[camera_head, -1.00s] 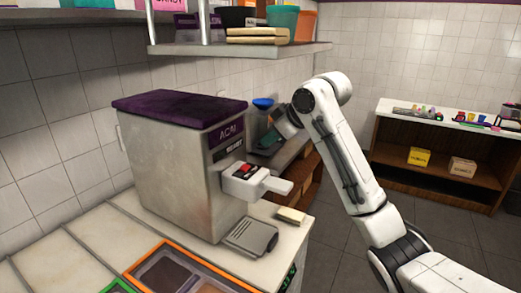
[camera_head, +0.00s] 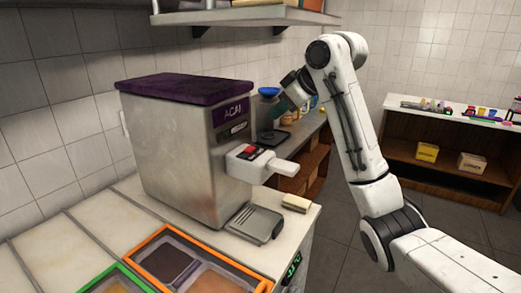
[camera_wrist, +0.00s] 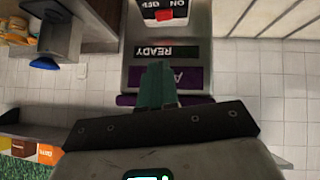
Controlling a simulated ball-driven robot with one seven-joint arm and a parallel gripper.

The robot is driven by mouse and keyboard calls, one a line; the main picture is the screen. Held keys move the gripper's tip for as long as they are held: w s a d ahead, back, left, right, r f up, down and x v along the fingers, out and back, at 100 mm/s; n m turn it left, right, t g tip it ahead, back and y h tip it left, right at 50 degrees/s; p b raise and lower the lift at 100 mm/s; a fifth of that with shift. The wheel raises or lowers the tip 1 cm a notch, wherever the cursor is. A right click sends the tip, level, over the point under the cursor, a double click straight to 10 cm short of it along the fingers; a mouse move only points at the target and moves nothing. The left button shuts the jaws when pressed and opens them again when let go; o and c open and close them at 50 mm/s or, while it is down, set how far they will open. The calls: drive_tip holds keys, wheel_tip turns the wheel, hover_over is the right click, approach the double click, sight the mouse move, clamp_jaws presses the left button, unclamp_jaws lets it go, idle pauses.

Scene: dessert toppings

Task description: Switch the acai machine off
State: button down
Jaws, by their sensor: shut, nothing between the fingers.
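The acai machine (camera_head: 175,150) is a steel box with a purple lid, standing on the counter at left in the head view. A red switch (camera_head: 250,150) sits on top of its white dispensing block (camera_head: 262,166). The wrist view shows the red switch (camera_wrist: 165,14) upside down at the top edge, beside ON and OFF lettering; its position is unclear.
A drip tray (camera_head: 257,223) lies below the dispensing block. A pale block (camera_head: 296,203) lies at the counter's right edge. Topping bins with an orange rim (camera_head: 190,246) are in front. A shelf (camera_head: 240,16) hangs above. Open floor lies at right.

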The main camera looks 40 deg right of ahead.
drive_tip(key=shift+r, duration=0.1)
drive_tip(key=shift+w, duration=0.1)
idle(0.3)
drive_tip(key=p, duration=0.2)
approach(249, 146)
drive_tip(key=w, duration=0.1)
drive_tip(key=w+a, duration=0.1)
drive_tip(key=w, duration=0.1)
drive_tip(key=shift+r, duration=0.1)
drive_tip(key=f, duration=0.3)
drive_tip(key=shift+w+d+f+p, duration=0.1)
drive_tip(key=shift+d+f+p, duration=0.05)
drive_tip(key=shift+d+p, duration=0.15)
drive_tip(key=shift+f, duration=0.5)
drive_tip(key=shift+w+p, duration=0.1)
drive_tip(key=shift+p, duration=0.2)
